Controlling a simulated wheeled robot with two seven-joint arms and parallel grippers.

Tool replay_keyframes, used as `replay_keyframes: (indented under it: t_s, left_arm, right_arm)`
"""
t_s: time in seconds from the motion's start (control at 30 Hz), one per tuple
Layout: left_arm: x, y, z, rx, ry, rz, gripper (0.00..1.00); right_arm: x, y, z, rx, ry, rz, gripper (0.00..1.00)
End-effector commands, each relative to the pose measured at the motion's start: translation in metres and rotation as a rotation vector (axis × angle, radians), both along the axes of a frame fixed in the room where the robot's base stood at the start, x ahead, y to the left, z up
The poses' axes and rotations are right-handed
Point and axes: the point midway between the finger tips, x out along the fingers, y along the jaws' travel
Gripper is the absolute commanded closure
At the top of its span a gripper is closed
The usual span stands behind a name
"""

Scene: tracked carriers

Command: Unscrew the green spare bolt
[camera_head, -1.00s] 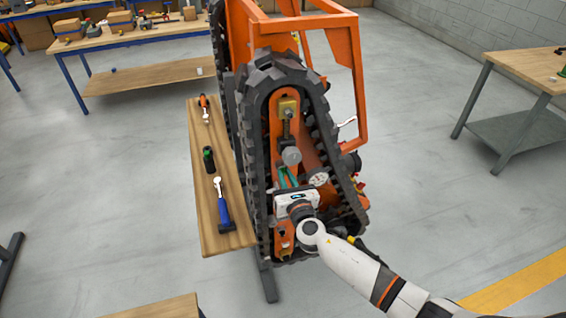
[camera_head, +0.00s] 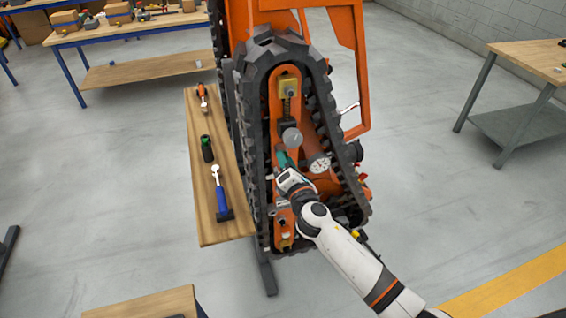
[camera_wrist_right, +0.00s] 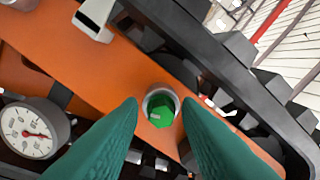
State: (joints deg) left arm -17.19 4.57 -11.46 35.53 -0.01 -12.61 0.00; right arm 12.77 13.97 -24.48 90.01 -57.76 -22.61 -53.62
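The green spare bolt (camera_wrist_right: 160,112) shows in the right wrist view, its head sitting in a grey metal ring on the carrier's orange plate (camera_wrist_right: 120,72). My right gripper (camera_wrist_right: 161,106) has its two teal fingers apart, one on each side of the bolt, with a gap visible between each fingertip and the bolt. In the head view my right gripper (camera_head: 284,160) is at the orange plate inside the black track (camera_head: 247,130). The bolt is not discernible there. My left gripper is not in view.
A dial gauge (camera_head: 319,162) sits right of the gripper, and a grey knob (camera_head: 292,137) just above it. The track's raised pads surround the plate. A wooden board (camera_head: 206,232) at left holds a blue-handled tool (camera_head: 222,205), a green-and-black cylinder (camera_head: 207,148) and an orange-handled tool (camera_head: 202,90).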

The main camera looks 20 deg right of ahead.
Motion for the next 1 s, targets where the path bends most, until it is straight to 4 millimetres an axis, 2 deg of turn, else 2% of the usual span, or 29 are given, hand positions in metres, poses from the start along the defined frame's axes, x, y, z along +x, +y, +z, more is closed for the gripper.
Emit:
replay_keyframes:
  t_s: [0.13,0.3,0.53,0.7,0.8,0.9,1.0]
  left_arm:
    - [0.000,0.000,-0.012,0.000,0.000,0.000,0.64]
    - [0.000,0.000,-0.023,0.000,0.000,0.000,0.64]
    - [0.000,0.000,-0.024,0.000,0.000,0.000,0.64]
    - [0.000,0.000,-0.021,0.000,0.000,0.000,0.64]
    - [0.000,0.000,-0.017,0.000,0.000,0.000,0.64]
    - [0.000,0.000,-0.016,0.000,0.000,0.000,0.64]
    - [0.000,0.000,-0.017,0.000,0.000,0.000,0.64]
  right_arm:
    - [-0.001,0.000,-0.003,0.222,0.006,-0.001,0.69]
    - [0.000,0.001,-0.001,0.680,0.022,-0.001,0.69]
    - [0.000,0.000,0.001,0.981,0.034,-0.001,0.69]
    - [0.000,0.000,0.002,1.423,0.048,-0.002,0.69]
    - [0.000,0.000,0.003,1.629,0.056,-0.001,0.69]
    - [0.000,0.000,0.002,1.717,0.058,0.000,0.69]
    - [0.000,0.000,0.001,1.721,0.059,0.001,0.69]
